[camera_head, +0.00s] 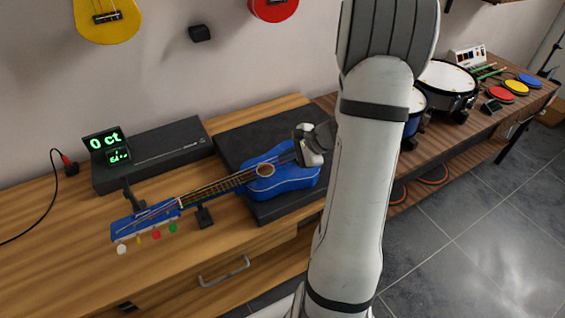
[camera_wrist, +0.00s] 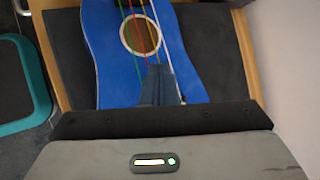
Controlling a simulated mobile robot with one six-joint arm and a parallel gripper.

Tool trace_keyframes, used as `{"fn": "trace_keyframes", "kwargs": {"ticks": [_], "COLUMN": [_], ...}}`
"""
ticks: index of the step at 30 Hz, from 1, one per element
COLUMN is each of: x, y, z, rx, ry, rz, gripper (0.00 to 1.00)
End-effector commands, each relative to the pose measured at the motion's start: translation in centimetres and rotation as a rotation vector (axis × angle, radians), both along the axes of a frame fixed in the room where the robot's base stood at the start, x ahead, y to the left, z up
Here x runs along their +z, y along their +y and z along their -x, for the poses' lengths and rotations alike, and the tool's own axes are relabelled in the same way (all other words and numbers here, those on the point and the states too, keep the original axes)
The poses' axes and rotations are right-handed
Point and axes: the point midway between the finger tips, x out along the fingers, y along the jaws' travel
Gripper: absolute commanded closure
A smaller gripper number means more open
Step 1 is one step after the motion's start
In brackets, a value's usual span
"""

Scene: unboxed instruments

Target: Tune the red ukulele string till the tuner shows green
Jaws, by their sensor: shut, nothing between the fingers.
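The blue ukulele (camera_head: 285,172) lies face up on a black pad, its neck pointing to the lower left. Its body also shows in the wrist view (camera_wrist: 105,60), with green, red, yellow and white strings over the sound hole. The red tuning peg (camera_head: 156,235) sits between the yellow and green pegs at the headstock. The tuner display (camera_head: 105,140) reads "0 ct" in green, with a smaller green readout below. My gripper (camera_head: 298,152) is shut and empty over the ukulele's body, far from the pegs. Its fingertips (camera_wrist: 156,72) appear just below the sound hole; contact is unclear.
The black pad (camera_head: 236,148) lies on a wooden bench (camera_head: 60,255). A long black box (camera_head: 175,145) stands behind the neck. A neck support (camera_head: 204,216) stands under the neck. Drums (camera_head: 447,80) stand to the right. The bench front near the pegs is clear.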

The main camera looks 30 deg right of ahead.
Motion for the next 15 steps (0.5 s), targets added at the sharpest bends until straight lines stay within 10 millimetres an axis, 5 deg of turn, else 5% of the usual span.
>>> {"fn": "trace_keyframes", "kwargs": {"ticks": [15], "x": [1.5], "y": [0.0], "z": [0.0], "rx": [-0.001], "ry": [0.000], "rz": [-0.001], "gripper": [1.00]}}
